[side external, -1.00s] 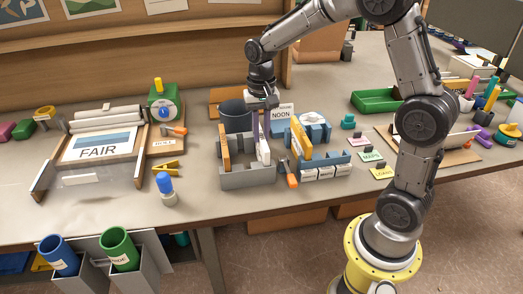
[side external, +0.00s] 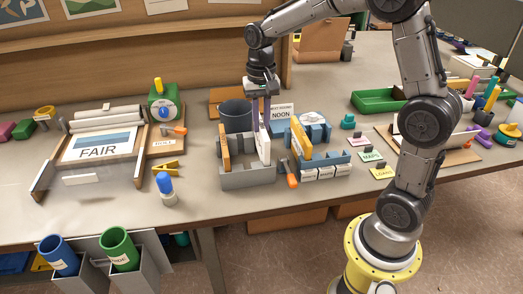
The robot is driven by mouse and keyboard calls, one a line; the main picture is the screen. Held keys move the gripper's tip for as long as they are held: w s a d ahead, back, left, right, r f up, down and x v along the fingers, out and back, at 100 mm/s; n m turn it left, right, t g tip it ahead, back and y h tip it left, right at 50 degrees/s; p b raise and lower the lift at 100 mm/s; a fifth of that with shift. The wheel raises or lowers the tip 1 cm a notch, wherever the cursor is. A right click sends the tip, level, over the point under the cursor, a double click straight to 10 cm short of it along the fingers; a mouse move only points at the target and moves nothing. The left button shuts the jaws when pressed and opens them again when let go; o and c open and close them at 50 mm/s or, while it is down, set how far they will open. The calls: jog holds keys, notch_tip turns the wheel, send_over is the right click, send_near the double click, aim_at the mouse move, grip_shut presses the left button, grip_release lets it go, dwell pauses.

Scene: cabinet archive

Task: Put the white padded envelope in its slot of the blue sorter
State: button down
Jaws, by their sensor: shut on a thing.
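The white padded envelope (side external: 264,146) appears as a pale upright panel at the right side of the grey rack (side external: 248,179). My gripper (side external: 263,122) is above it, with its purple fingers pointing down to its top edge. The fingers look shut on it, though the contact is small and partly hidden. I cannot tell whether the envelope's lower edge is clear of the rack, because the rack's front wall hides it. The blue sorter (side external: 336,158) stands just to the right, with several white labels on its front and an orange-yellow item in its left part.
An orange-yellow item (side external: 224,145) stands in the rack's left side. A dark round bin (side external: 236,115) is behind it. The NOON sign (side external: 281,113) stands close behind the sorter. An orange-handled tool (side external: 291,180) lies between rack and sorter.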

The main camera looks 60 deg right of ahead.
jog(key=shift+r, duration=2.1)
jog(key=shift+r, duration=0.1)
jog(key=shift+r, duration=0.4)
notch_tip(320, 180, up, 8)
jog(key=s+d, duration=1.1)
jog(key=shift+s+d+f, duration=0.1)
jog(key=shift+f, duration=1.3)
jog(key=shift+s+d+f, duration=0.1)
jog(key=shift+f, duration=1.25)
jog(key=shift+a, duration=0.1)
jog(key=shift+f, duration=1.9)
